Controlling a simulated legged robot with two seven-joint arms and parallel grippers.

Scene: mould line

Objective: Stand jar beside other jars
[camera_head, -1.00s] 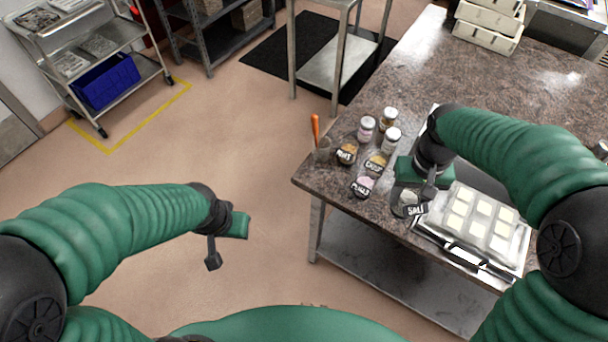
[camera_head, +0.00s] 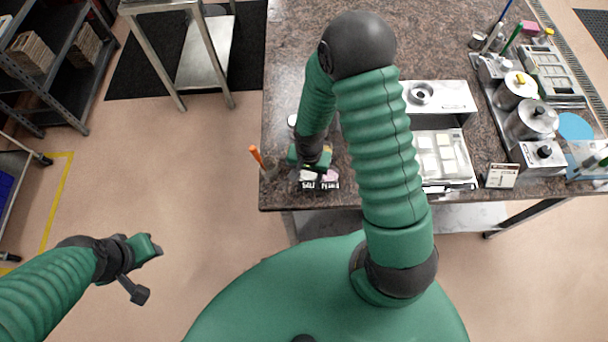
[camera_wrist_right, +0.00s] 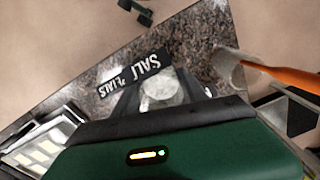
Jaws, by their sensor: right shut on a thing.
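My right gripper (camera_head: 314,165) is at the table's front left corner, shut on the salt jar. In the right wrist view the jar (camera_wrist_right: 160,92) shows between the fingers, with pale contents and a black SALT label (camera_wrist_right: 147,64). A second black label (camera_wrist_right: 113,84), partly readable, is right beside it. In the head view two labels (camera_head: 319,185) sit side by side below the gripper. A white-lidded jar (camera_head: 292,120) shows just behind; my arm hides the other jars. I cannot tell whether the salt jar touches the table. My left gripper (camera_head: 145,267) hangs over the floor, away from the table.
A tray of pale blocks (camera_head: 440,160) lies right of my arm. The table's front edge is close.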

